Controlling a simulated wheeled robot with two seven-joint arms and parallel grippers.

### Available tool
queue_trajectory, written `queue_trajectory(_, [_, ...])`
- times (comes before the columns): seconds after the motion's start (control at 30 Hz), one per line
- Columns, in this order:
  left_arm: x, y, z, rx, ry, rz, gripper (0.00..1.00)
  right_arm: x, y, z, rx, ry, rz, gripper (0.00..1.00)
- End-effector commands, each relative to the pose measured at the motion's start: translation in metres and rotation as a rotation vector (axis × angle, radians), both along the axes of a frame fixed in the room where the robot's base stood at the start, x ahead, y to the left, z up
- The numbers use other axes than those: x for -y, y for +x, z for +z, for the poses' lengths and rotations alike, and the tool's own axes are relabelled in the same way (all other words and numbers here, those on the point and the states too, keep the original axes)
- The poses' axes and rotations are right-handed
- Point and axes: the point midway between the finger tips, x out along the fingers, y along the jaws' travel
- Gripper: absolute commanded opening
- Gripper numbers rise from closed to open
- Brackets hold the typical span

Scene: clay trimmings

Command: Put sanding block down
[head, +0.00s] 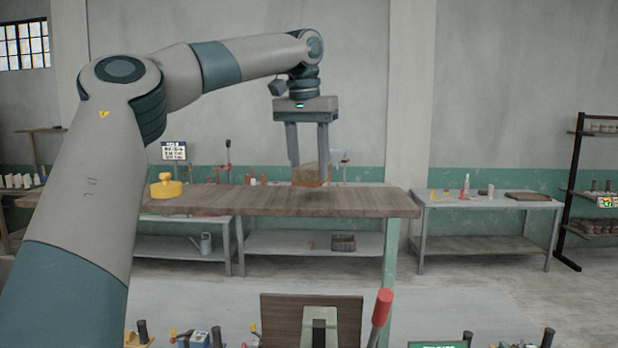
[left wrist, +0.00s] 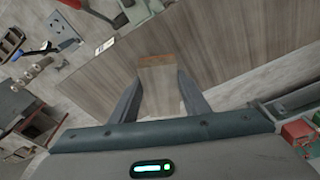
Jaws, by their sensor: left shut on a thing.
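The sanding block (head: 311,175) is a brown block between the fingers of my left gripper (head: 309,170) in the head view. The gripper points down and is shut on it. The block is over the wooden tabletop (head: 240,203), near its right part; I cannot tell whether its underside touches the wood. In the left wrist view the block (left wrist: 160,85) sits between the two fingers of the left gripper (left wrist: 161,90), with the wood-grain top (left wrist: 215,45) beyond. My right gripper is not in view.
A yellow object (head: 167,187) stands at the left of the tabletop. A grey metal table (head: 487,202) with small items is at the right, a dark shelf rack (head: 574,190) beyond it. A red-handled tool (head: 381,308) and a brown board (head: 280,315) are in the foreground. The tabletop around the block looks clear.

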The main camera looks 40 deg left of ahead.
Motion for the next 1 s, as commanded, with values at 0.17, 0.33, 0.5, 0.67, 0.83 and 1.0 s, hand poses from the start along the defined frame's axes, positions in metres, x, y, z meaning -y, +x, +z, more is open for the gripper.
queue_trajectory(0.17, [0.0,-0.001,-0.018,-0.001,-0.002,-0.001,0.07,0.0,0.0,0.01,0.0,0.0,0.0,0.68])
queue_trajectory(0.33, [0.0,0.0,-0.029,0.001,-0.001,0.0,0.07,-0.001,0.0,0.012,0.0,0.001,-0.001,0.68])
queue_trajectory(0.5, [0.0,0.0,-0.03,0.001,-0.001,0.001,0.07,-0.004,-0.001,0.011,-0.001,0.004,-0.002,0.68])
queue_trajectory(0.67, [0.0,0.0,-0.031,0.001,-0.001,0.0,0.07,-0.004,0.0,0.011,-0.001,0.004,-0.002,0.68])
queue_trajectory(0.83, [0.0,0.0,-0.032,0.001,-0.001,0.001,0.61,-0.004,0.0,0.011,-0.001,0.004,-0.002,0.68])
queue_trajectory(1.0, [0.0,0.0,-0.032,0.001,-0.001,0.001,0.61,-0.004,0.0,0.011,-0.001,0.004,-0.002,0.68])
